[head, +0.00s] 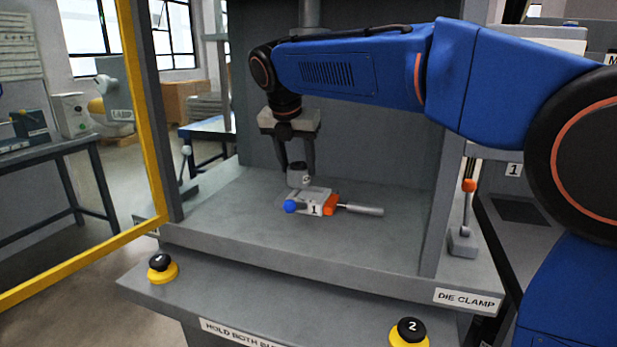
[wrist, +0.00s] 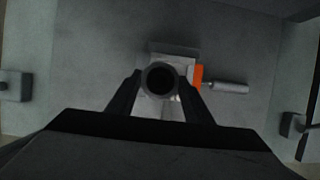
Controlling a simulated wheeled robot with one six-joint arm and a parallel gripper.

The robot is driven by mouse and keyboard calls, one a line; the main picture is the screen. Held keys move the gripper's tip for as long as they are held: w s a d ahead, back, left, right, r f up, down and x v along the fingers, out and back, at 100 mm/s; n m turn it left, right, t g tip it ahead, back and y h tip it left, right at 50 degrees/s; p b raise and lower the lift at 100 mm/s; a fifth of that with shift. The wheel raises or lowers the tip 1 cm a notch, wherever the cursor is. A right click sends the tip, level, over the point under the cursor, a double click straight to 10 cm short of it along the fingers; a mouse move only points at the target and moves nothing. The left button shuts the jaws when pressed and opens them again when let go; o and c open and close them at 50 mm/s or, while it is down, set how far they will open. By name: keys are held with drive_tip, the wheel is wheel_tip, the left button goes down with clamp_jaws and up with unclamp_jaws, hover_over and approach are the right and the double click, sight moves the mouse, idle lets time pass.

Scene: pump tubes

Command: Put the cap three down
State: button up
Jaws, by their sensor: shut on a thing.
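My gripper (head: 296,168) is shut on a small grey cylindrical cap (head: 299,175) with a dark top; a mark on its side is too small to read. In the wrist view the cap (wrist: 160,79) shows as a dark ring between my two fingers. The cap is upright, over a light grey block fixture (head: 312,195) labelled 1. I cannot tell whether the cap touches the fixture. The fixture has a blue ball knob (head: 290,206), an orange part (head: 331,204) and a grey handle (head: 362,209) pointing right.
The fixture sits on a grey press bed (head: 220,215) with clear room around it. Yellow-based black buttons stand at the front left (head: 161,267) and front right (head: 408,333). An orange-knobbed lever (head: 468,200) stands right of the frame post. A yellow guard frame (head: 150,110) is at left.

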sight(309, 185)
drive_tip(key=d, duration=0.2)
drive_tip(key=shift+d, duration=0.35)
drive_tip(key=shift+f, duration=1.7)
drive_tip(key=o, duration=1.4)
drive_tip(key=shift+f, duration=0.15)
drive_tip(key=v, duration=0.7)
drive_tip(key=shift+s+r, duration=0.15)
drive_tip(key=shift+r, duration=0.2)
drive_tip(key=shift+s, duration=0.1)
